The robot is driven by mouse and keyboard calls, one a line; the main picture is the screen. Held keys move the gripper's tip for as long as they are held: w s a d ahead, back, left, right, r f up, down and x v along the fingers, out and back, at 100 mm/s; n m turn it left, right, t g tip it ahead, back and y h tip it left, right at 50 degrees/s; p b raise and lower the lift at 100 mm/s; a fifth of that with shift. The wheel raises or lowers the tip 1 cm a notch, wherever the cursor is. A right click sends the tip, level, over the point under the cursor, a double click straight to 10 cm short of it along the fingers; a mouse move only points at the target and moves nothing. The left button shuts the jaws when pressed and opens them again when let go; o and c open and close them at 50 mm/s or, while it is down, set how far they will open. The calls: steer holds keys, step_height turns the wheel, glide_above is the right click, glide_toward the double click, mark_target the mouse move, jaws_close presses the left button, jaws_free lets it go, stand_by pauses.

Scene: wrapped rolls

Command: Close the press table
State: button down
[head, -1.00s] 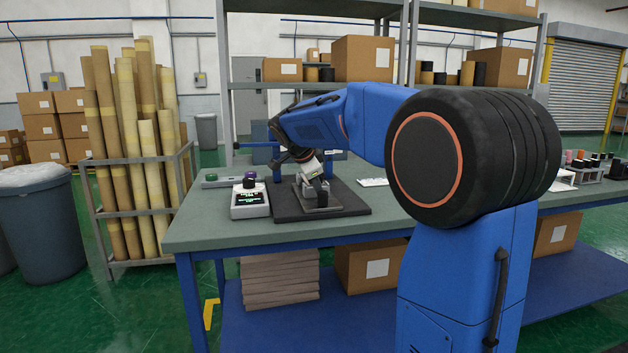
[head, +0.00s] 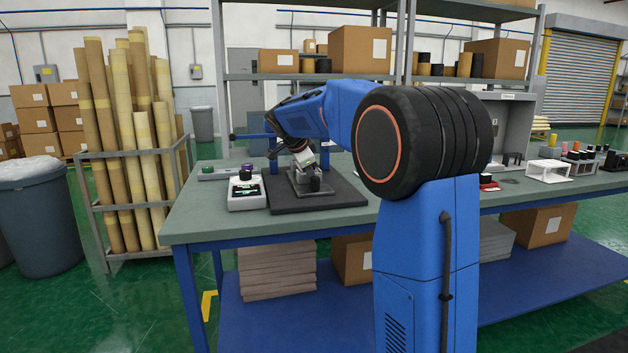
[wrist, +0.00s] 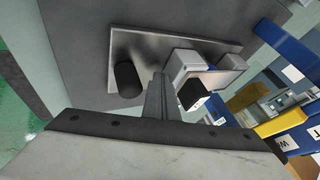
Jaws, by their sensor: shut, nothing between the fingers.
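The press table shows as a grey metal plate (head: 303,192) on a dark base (head: 340,197), on the left part of the workbench. In the wrist view, the plate (wrist: 125,48) carries a short black cylindrical knob (wrist: 127,80) and a pale grey block (wrist: 195,62) with a black piece (wrist: 194,93) beside it. My gripper (head: 302,160) is over the plate. In the wrist view its shut fingers (wrist: 158,88) point at the plate between knob and block, with nothing held. I cannot tell whether the fingertips touch the plate or the knob.
A control box (head: 246,192) with a display and dark knob stands left of the base. My arm covers the middle of the workbench (head: 215,220). White stands with small rolls (head: 552,168) are at the right. A rack of tall tubes (head: 130,150) stands left of the bench.

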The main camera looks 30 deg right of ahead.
steer(key=w, duration=0.2)
steer(key=w+d, duration=0.1)
steer(key=w, duration=0.1)
steer(key=w+d, duration=0.1)
steer(key=w, duration=0.1)
steer(key=shift+w, duration=0.3)
steer(key=shift+w+r, duration=0.1)
steer(key=shift+w, duration=0.25)
steer(key=shift+r, duration=0.1)
